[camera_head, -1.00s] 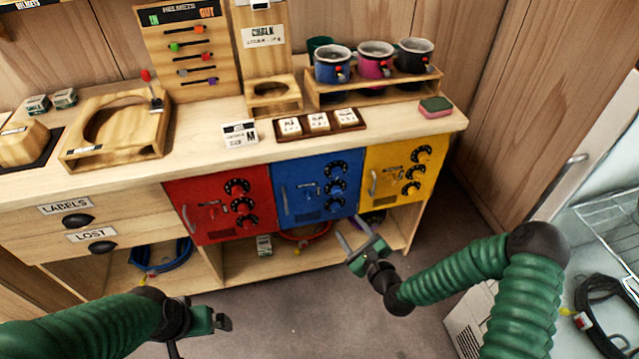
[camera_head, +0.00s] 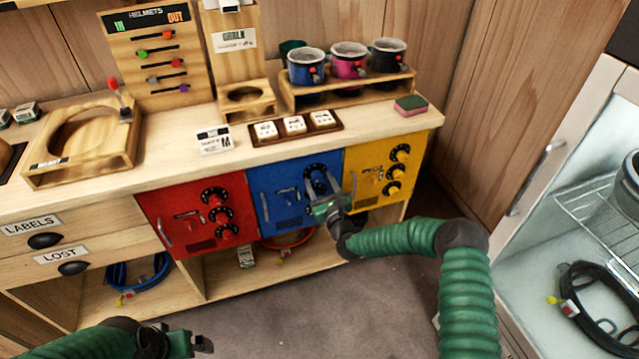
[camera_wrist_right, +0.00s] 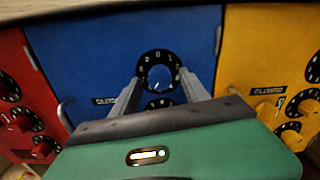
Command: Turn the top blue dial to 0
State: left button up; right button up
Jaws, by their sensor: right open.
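The blue cabinet door (camera_head: 270,190) sits between the red and yellow ones. Its top blue dial (camera_wrist_right: 160,72) has a black numbered ring and a blue centre; it also shows in the head view (camera_head: 316,171), partly covered by my right gripper. My right gripper (camera_head: 322,184) is open in front of the blue door. In the right wrist view its two fingers (camera_wrist_right: 159,82) stand on either side of the dial's lower half; whether they touch it I cannot tell. A lower dial is mostly hidden behind the gripper. My left gripper (camera_head: 203,343) is low at the bottom edge, away from the cabinet.
The red door (camera_head: 175,205) and yellow door (camera_head: 362,160) have their own dials and handles close by. An open fridge-like cabinet (camera_head: 575,150) stands at the right.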

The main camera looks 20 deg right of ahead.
jog(key=shift+w+a, duration=0.15)
jog(key=shift+w, duration=0.15)
jog(key=shift+c, duration=0.2)
jog(key=shift+d, duration=0.2)
jog(key=c, duration=0.5)
jog(key=shift+a, duration=0.1)
grip_shut()
jog(key=shift+n, duration=0.3)
